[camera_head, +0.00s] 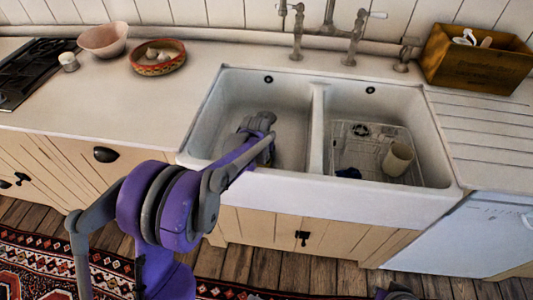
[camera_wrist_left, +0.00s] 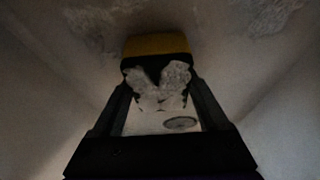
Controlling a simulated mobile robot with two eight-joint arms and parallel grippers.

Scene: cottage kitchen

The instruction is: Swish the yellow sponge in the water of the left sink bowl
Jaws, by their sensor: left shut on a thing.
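The left sink bowl (camera_head: 225,100) is white, and my left arm reaches down into it. My left gripper (camera_head: 266,150) is low in the bowl in the head view, mostly hidden by its own wrist. In the left wrist view my left gripper (camera_wrist_left: 160,85) is shut on the yellow sponge (camera_wrist_left: 157,45), which shows as a yellow band at the fingertips. Pale, mottled patches lie around the sponge; I cannot tell whether they are suds or water.
A divider (camera_head: 317,130) separates the bowls. The right bowl holds a wire rack (camera_head: 365,135), a cream cup (camera_head: 397,159) and a small dark blue thing (camera_head: 348,173). Taps (camera_head: 297,35) stand behind. A wooden box (camera_head: 475,58) is right; a patterned bowl (camera_head: 157,58) is left.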

